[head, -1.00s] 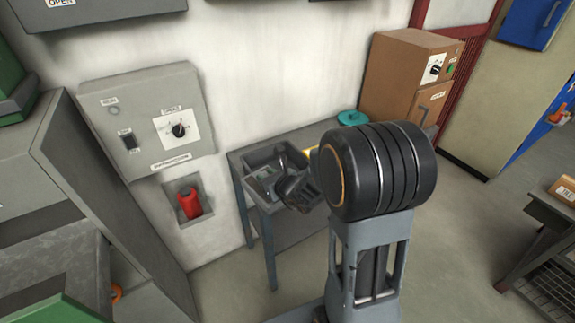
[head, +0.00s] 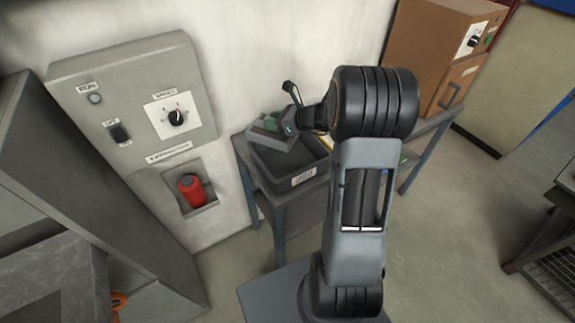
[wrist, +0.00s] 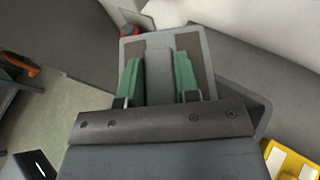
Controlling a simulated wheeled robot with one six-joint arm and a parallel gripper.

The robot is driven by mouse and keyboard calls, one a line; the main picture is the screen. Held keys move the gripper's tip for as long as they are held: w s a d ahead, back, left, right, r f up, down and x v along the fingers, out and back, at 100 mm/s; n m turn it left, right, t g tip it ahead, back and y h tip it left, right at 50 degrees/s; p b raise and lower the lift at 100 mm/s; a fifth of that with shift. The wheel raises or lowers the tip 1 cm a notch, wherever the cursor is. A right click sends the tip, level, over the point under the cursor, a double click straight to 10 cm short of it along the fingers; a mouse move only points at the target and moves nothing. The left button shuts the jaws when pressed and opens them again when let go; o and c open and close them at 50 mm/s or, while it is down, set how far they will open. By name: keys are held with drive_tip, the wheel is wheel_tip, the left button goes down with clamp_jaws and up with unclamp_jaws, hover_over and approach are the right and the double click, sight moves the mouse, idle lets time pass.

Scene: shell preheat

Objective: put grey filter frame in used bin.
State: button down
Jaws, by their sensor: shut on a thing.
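The grey filter frame (wrist: 204,44), a flat grey plate with brown panels, is between the green fingers of my gripper (wrist: 158,78) in the wrist view. My gripper is shut on its raised grey middle. In the head view the frame (head: 268,138) is tilted above the far left part of a dark open bin, with my gripper (head: 280,123) at it. The used bin (head: 303,178) has a small white label, whose text is too small to read surely. Its grey rim (wrist: 262,112) shows behind the frame in the wrist view. I cannot tell whether frame and bin touch.
The bin stands on a narrow grey table (head: 250,172) against the wall. A control box (head: 130,100) with a red-handled recess (head: 193,190) is to the left. A brown cabinet (head: 440,60) is to the right. A yellow item (wrist: 290,160) lies beside the bin.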

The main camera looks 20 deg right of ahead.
drive_tip(key=d, duration=0.1)
drive_tip(key=d+f+n+g+y, duration=0.1)
drive_tip(key=s+d, duration=0.1)
drive_tip(key=shift+d+f, duration=0.2)
drive_tip(key=shift+d, duration=0.05)
drive_tip(key=shift+n+g+y, duration=0.3)
drive_tip(key=shift+n+y, duration=0.1)
drive_tip(key=shift+n, duration=0.1)
drive_tip(key=f, duration=0.5)
drive_tip(key=shift+s+d, duration=0.4)
drive_tip(key=shift+f+p, duration=0.6)
drive_tip(key=shift+f, duration=1.95)
drive_tip(key=shift+f+b, duration=0.55)
drive_tip(key=shift+b, duration=0.05)
drive_tip(key=shift+f, duration=0.1)
